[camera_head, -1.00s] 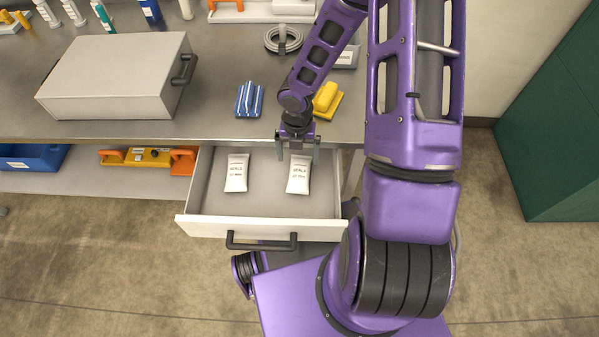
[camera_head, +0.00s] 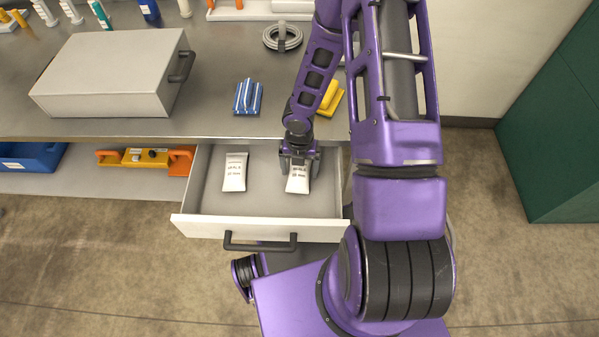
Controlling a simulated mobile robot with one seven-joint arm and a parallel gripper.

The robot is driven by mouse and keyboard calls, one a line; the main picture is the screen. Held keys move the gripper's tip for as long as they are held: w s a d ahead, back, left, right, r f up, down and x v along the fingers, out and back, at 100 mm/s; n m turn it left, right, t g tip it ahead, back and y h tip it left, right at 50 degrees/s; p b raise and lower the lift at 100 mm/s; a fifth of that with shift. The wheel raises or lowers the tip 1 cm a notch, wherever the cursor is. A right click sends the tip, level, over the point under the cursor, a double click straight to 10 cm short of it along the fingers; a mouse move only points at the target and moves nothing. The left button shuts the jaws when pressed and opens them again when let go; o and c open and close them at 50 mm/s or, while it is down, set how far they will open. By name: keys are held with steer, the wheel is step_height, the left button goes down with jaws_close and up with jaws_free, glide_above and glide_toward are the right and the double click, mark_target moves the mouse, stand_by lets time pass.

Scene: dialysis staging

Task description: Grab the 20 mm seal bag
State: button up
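Two white seal bags lie in the open drawer (camera_head: 262,205). The left bag (camera_head: 234,173) lies flat and clear of my gripper. The right bag (camera_head: 298,184) has its upper end hidden under my gripper (camera_head: 299,168). Both bags carry printed "SEALS" labels with a size in mm, but the print is too small to tell surely which one is 20 mm. My gripper points down into the drawer, its fingers spread to either side of the right bag's upper part. I cannot tell whether the fingers touch the bag.
The bench edge (camera_head: 100,138) runs just behind the drawer. On the bench are a grey case (camera_head: 105,75), a blue clip-like item (camera_head: 248,97), a yellow item (camera_head: 330,98) and a coiled cable (camera_head: 282,38). A blue bin (camera_head: 30,158) sits on the lower shelf.

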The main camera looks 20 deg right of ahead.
steer(key=c, duration=1.1)
steer(key=shift+o, duration=0.2)
steer(key=shift+r, duration=0.1)
